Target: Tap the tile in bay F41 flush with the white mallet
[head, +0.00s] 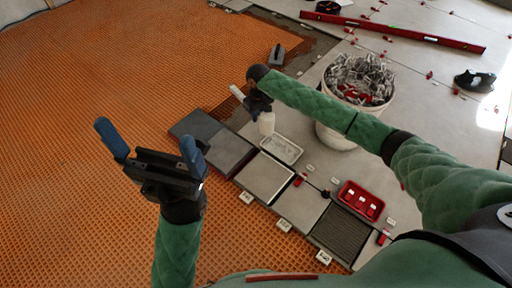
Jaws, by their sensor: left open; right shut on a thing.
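My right gripper (257,103) is shut on a white tool that looks like the mallet; its white cylindrical end (267,124) hangs below the gripper, above or beside the row of tiles. The grip itself is partly hidden by my gripper. My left gripper (148,142) is open and empty, above the orange matting left of the row. The row holds dark tiles (228,152), a pale tile (264,178), a grey tile (297,207) and a dark ribbed tile (343,232).
A white tray (282,148) and a red tray (360,201) with white pieces lie along the row's right side. A white bucket (338,136) full of clips stands beyond my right forearm. A long red level (395,32) lies at the back. Orange matting (75,65) is clear on the left.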

